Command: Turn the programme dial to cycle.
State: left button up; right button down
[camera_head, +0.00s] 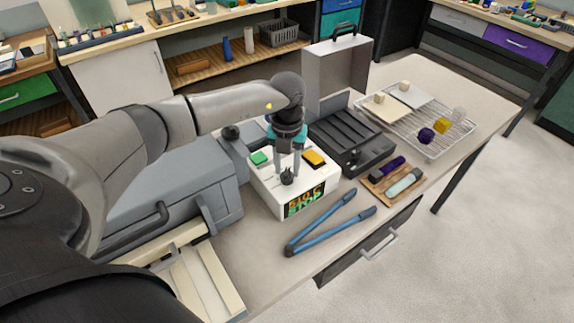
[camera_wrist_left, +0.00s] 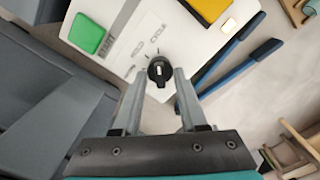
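The black programme dial (camera_wrist_left: 160,72) sits on the top of a white control box (camera_head: 265,184), near its front edge; it also shows in the head view (camera_head: 287,179). Printed labels, one reading CYCLE, lie beside it in the wrist view. A small pale mark shows on the knob; which label it points at I cannot tell. My left gripper (camera_head: 287,174) points down over the box. Its two fingers are apart, one on each side of the dial, and it also shows in the wrist view (camera_wrist_left: 160,76). Contact with the knob is not clear. My right gripper is out of view.
The box carries a green button (camera_head: 260,158), a yellow button (camera_head: 314,158) and a lit display (camera_head: 305,201) reading STOP. Blue-handled tongs (camera_head: 325,228) lie in front. A dark open case (camera_head: 352,140) stands behind right, a wire rack (camera_head: 455,130) farther right.

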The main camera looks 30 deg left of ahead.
aim_at(287, 171)
pick_arm(q)
notch_tip(287, 171, up, 15)
dwell(0.8)
jog(key=shift+s, duration=0.1)
